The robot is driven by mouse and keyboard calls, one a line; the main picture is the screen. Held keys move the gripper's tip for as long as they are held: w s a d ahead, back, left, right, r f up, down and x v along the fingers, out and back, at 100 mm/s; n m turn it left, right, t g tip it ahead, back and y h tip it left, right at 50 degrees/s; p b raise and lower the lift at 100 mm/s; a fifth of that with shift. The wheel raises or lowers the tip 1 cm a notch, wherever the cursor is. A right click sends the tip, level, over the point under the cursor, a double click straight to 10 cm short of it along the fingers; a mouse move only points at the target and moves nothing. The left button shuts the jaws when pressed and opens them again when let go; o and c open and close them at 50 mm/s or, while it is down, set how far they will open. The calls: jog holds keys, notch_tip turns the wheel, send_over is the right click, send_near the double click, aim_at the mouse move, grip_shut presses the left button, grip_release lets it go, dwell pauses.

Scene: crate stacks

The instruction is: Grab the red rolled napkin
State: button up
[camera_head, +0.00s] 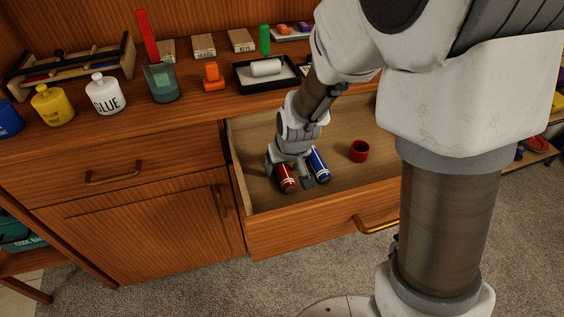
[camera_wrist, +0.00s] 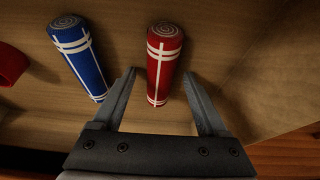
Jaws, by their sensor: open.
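The red rolled napkin (camera_head: 286,178), with white stripes, lies in the open drawer (camera_head: 335,195). In the wrist view the red napkin (camera_wrist: 161,65) shows between the tips of my open gripper (camera_wrist: 162,90), with its lower end between the fingers and a gap on each side. My gripper (camera_head: 291,180) is down inside the drawer in the head view and hides part of the napkin. A blue rolled napkin (camera_head: 319,164) with white stripes lies just to the right of it. In the wrist view the blue napkin (camera_wrist: 79,58) is to the left, outside the fingers.
A red ring-shaped thing (camera_head: 359,151) stands in the drawer to the right, and bare drawer floor lies around it. The drawer walls surround my gripper. The counter above holds a glue pot (camera_head: 105,95), a green cup (camera_head: 161,84) and a black tray (camera_head: 250,82).

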grip_shut()
dwell(0.3)
jog(key=shift+r, duration=0.15)
